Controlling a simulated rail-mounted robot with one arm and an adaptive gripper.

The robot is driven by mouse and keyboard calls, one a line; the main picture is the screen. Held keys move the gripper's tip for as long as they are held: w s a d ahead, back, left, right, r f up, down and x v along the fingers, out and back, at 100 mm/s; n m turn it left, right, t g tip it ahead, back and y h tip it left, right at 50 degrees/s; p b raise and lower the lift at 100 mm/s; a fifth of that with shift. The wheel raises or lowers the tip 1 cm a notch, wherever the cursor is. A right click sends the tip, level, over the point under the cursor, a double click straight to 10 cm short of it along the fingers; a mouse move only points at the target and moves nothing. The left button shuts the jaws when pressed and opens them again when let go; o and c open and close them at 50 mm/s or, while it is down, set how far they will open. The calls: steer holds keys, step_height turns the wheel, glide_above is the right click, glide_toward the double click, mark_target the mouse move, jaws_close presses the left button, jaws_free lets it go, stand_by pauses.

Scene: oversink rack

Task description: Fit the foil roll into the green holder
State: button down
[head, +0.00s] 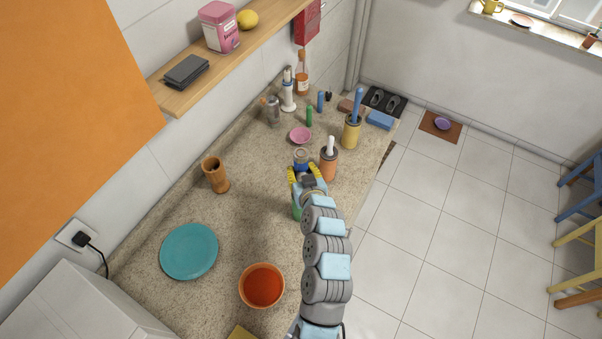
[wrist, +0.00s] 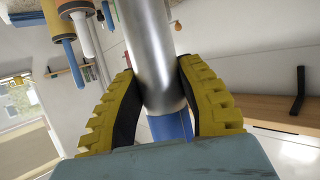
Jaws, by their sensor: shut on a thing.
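My gripper (head: 303,176) has yellow ridged fingers and is shut on the foil roll, a silver cylinder (wrist: 152,55) with a blue end (wrist: 171,126). The wrist view is upside down, and the roll runs between both finger pads (wrist: 160,95). The green holder (head: 297,212) stands on the counter, mostly hidden by my arm, on the near side of the gripper. Its opening is hidden. I cannot tell the roll's height above the counter.
An orange holder with a white handle (head: 328,167) stands close right of the gripper, and a yellow holder with a blue handle (head: 351,136) farther back. A wooden cup (head: 215,175), teal plate (head: 189,251) and red-filled bowl (head: 263,286) stand left and near. Open counter lies between them.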

steer(key=shift+f, duration=1.1)
steer(key=c, duration=0.7)
jaws_free()
